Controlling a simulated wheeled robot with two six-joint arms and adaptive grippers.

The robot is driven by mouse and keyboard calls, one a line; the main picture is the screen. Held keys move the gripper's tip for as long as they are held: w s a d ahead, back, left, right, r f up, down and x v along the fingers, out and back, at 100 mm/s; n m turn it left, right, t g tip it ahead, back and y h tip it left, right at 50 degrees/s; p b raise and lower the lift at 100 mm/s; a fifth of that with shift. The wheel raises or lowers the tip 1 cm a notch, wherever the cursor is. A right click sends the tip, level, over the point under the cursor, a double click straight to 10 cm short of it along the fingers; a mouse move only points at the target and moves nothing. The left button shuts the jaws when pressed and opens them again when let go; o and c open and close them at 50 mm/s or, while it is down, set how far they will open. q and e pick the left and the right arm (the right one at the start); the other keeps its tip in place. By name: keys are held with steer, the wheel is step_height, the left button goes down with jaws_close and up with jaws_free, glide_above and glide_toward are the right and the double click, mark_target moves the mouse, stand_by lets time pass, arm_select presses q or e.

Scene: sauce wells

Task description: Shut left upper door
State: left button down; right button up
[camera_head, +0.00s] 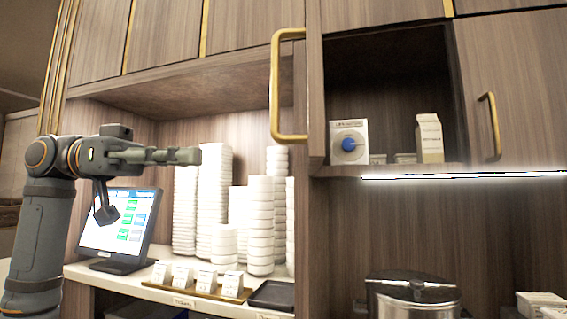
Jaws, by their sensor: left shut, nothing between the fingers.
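The left upper door (315,90) of the wall cabinet stands open, swung outward and seen nearly edge-on. Its brass handle (275,88) sticks out to the left of it. Behind it the cabinet's inside (388,88) shows as a dark open space. The right door (515,85) with its own brass handle looks closed. My left gripper (196,156) is shut and empty, pointing right, lower than the handle and to its left, apart from it in the picture. My right gripper is not in view.
Inside the cabinet stand a white box with a blue disc (349,143) and a carton (429,138). Stacked white bowls (215,200) and a screen (120,222) stand in the shelf niche at left. A metal pot (412,295) is below the cabinet.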

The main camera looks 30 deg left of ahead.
arm_select(q)
steer(key=p+x, duration=0.5)
steer(key=x, duration=0.9)
steer(key=shift+w+p, duration=0.2)
steer(key=shift+p, duration=0.2)
